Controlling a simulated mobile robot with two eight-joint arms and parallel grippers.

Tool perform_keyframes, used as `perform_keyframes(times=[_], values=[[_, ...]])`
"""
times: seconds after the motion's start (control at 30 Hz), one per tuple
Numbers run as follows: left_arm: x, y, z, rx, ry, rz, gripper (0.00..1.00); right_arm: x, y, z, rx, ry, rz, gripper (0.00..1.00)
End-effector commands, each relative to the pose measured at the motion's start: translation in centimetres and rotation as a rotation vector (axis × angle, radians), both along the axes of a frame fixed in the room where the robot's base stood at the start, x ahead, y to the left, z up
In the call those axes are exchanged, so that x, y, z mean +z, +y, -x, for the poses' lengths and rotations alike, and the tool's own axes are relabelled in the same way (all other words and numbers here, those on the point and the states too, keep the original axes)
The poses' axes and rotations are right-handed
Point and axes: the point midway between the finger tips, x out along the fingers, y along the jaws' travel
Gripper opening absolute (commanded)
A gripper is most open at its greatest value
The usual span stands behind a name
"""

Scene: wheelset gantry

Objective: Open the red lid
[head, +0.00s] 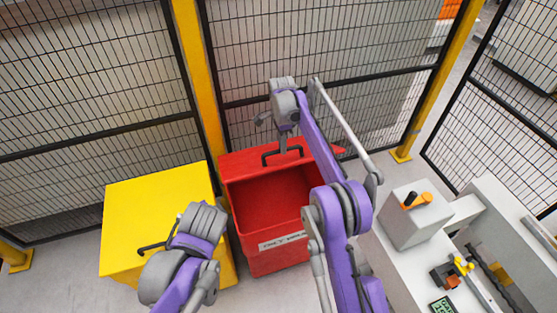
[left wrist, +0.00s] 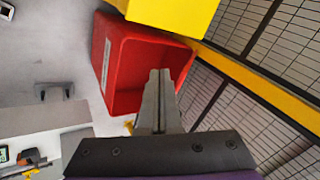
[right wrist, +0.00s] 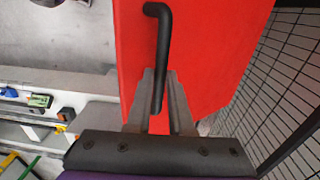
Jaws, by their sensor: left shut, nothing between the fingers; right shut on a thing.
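The red bin (head: 280,262) stands open on the floor, with its empty-looking red inside showing. Its red lid (head: 240,161) is raised at the back edge, beside the mesh fence. My right gripper (head: 283,148) is at the lid's black handle (head: 268,155). In the right wrist view, the gripper (right wrist: 160,82) is shut on the handle (right wrist: 162,45), with the red lid (right wrist: 205,50) behind. My left gripper (left wrist: 160,75) is shut and empty in the left wrist view, with the open bin (left wrist: 140,65) beyond it. Its fingertips are hidden in the head view.
A closed yellow bin (head: 150,205) with a black handle stands left of the red bin. A mesh fence (head: 100,75) with yellow posts runs close behind both. At right is a grey workstation (head: 415,225) with an orange-and-black switch and small parts.

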Motion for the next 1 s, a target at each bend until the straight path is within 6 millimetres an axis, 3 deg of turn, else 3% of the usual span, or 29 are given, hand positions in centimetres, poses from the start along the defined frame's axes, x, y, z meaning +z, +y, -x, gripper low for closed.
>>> perform_keyframes(times=[0.1,0.27,0.5,0.8,1.0], values=[[-0.2,-1.9,-3.6,-0.235,0.011,-0.214,0.00,-0.4,0.3,-0.3,0.002,-0.014,-0.007,0.00],[-0.7,-5.0,-7.9,-0.537,0.029,-0.518,0.00,-0.5,0.3,-0.3,0.002,-0.014,-0.007,0.00],[-2.2,-11.5,-13.2,-0.943,0.064,-0.999,0.00,-0.5,0.4,-0.3,0.002,-0.013,-0.008,0.00],[-4.0,-18.5,-15.9,-1.236,0.115,-1.461,0.00,-0.5,0.4,-0.3,0.002,-0.013,-0.008,0.00],[-4.5,-19.8,-16.5,-1.286,0.132,-1.559,0.00,-0.5,0.4,-0.3,0.002,-0.014,-0.007,0.00]])
